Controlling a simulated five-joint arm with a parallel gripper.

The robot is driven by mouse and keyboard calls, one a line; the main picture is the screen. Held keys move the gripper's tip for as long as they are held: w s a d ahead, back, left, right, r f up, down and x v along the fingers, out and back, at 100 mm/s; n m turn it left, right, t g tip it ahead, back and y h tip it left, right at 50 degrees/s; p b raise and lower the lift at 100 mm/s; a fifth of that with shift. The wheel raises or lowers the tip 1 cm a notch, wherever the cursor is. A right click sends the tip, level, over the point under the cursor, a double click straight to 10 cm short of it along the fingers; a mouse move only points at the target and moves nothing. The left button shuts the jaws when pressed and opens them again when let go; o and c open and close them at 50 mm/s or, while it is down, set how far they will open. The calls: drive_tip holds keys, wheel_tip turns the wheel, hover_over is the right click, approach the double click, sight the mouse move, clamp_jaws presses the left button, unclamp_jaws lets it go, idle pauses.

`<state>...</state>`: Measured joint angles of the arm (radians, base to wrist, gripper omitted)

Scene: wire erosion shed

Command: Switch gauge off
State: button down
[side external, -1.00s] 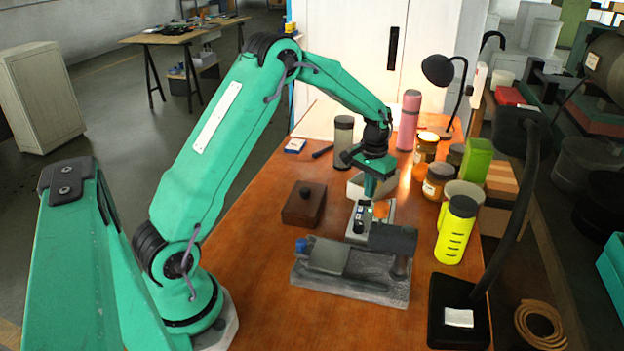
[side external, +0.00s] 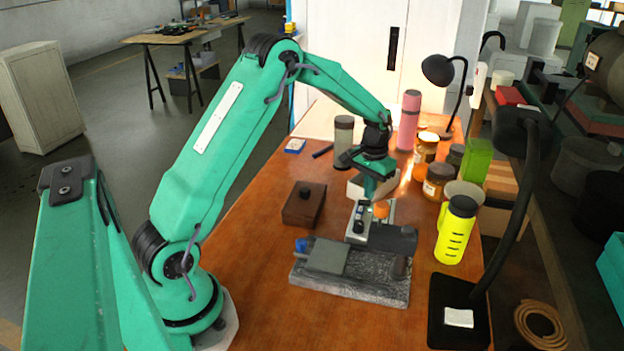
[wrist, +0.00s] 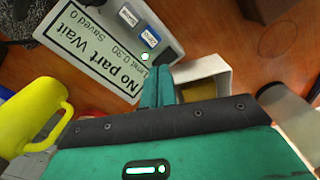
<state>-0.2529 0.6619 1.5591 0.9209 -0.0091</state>
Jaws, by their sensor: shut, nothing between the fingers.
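The gauge (wrist: 95,45) fills the upper left of the wrist view, with a pale display reading "No part Wait" and "Saved 0". Beside the display are a blue button (wrist: 150,38) and a grey button (wrist: 128,16). A small green-white light (wrist: 145,56) glows near its end, close to my fingertips. In the side view, the gauge's button strip (side external: 359,222) faces up behind the grey stone-like stand (side external: 350,284). My gripper (wrist: 159,82) is shut and empty, just beside the gauge's end. Contact cannot be told. It also shows in the side view (side external: 371,192).
A white open box (wrist: 200,82) is close to the right of my fingers. A brown lidded box (side external: 303,206) stands left of the gauge. A yellow mug (wrist: 38,112), several jars and a yellow-green bottle (side external: 455,232) stand to the right. The table's front left is clear.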

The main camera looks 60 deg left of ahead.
sight(368, 202)
drive_tip(key=shift+f, duration=0.75)
idle(0.7)
drive_tip(key=shift+r, duration=3.55)
